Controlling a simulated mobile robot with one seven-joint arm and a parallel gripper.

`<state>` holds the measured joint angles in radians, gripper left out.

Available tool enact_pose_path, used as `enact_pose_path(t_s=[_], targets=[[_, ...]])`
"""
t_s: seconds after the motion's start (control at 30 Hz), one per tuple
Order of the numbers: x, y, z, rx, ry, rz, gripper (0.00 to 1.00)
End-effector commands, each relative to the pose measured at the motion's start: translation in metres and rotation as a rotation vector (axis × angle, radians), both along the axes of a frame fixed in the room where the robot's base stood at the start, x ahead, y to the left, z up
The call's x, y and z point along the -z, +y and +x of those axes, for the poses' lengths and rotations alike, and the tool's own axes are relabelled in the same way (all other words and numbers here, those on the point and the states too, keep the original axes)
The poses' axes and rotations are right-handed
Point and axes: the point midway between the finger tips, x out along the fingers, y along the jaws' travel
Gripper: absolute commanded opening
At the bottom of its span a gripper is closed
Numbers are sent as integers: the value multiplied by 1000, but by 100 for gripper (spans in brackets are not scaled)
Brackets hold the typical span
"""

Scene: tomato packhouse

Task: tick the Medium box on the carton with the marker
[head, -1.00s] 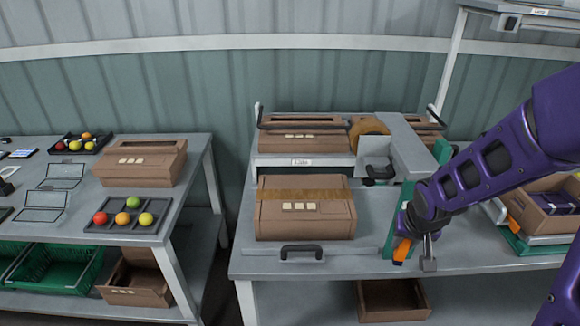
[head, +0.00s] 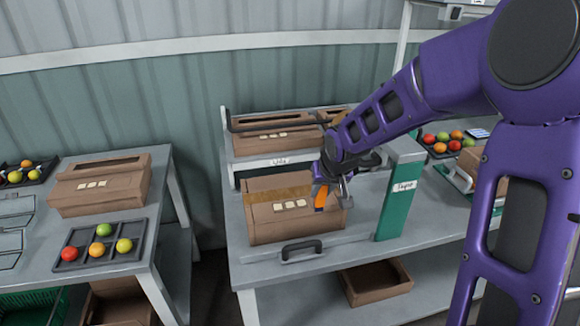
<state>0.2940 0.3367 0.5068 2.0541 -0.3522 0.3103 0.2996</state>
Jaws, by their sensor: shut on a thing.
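A taped brown carton (head: 270,227) lies on the grey middle bench. Its front face carries a row of three pale boxes (head: 290,205); their lettering is too small to read. My gripper (head: 320,198) is at the right end of this carton, shut on an orange marker (head: 321,199). The marker points down in front of the carton's right side, to the right of the pale boxes. I cannot tell whether its tip touches the cardboard. My arm hides part of the bench's back right.
A black handle (head: 301,250) sits at the bench's front edge. A green-and-grey labelled post (head: 399,195) stands right of the carton. More cartons (head: 275,142) sit on the raised shelf behind. The left table holds another carton (head: 102,187) and a tomato tray (head: 75,262).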

Motion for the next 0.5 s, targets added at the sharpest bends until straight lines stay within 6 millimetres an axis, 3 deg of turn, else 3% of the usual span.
enact_pose_path(t_s=[0.1, 0.2, 0.3, 0.5], targets=[[-20, 37, 25, -59, -33, 33, 0], [-31, 58, 36, -92, -50, 51, 0], [-37, 68, 41, -108, -58, 62, 0], [-31, 71, 42, -113, -58, 64, 0]])
